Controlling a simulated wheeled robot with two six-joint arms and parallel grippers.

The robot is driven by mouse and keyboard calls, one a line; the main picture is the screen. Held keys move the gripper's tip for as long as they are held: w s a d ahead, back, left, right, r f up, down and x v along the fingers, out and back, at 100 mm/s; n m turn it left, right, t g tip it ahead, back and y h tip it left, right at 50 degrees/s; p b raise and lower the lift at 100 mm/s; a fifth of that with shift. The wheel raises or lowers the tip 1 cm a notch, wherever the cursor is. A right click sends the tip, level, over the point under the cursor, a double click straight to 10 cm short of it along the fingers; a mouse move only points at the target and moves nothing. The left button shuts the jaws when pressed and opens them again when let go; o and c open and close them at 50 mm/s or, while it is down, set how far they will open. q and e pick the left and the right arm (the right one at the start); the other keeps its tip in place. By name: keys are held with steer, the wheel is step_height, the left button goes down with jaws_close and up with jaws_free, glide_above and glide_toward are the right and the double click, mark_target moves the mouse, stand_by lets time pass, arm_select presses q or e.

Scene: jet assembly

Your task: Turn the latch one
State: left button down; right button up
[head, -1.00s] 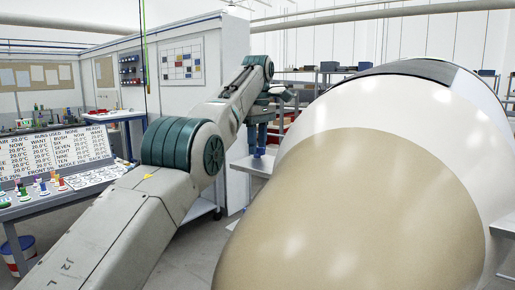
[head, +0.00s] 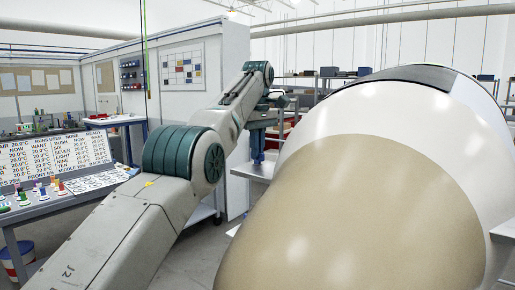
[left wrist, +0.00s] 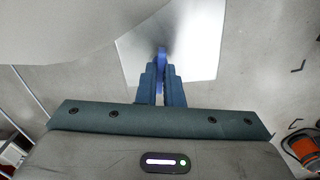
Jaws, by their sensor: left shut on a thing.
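My left gripper (head: 258,148) points down beside the jet's rounded nose (head: 350,200), over a pale plate (head: 250,170). In the left wrist view its two dark blue fingers (left wrist: 161,84) are shut on a thin, brighter blue piece (left wrist: 162,55). That piece stands between the fingertips and shows in front of the pale plate (left wrist: 195,60). It may be the latch, but its base and how it is fixed are hidden. The jet body also fills the upper left of the left wrist view (left wrist: 70,25). My right gripper is not in view.
A sloped console (head: 70,190) with labels and coloured knobs stands at the left. Shelves (head: 310,85) stand behind the jet. An orange and grey object (left wrist: 302,150) lies on the floor at the right of the left wrist view.

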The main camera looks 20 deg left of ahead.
arm_select(q)
steer(key=m, duration=0.4)
steer(key=shift+m, duration=0.3)
steer(key=m, duration=0.3)
steer(key=shift+m, duration=0.3)
steer(key=m, duration=0.4)
steer(key=shift+r+m, duration=0.1)
steer(key=shift+m, duration=1.6)
steer(key=shift+r, duration=0.1)
steer(key=c, duration=1.6)
jaws_free()
steer(key=shift+o, duration=0.2)
step_height(320, 180, up, 11)
steer(key=p, duration=1)
steer(key=shift+p, duration=0.4)
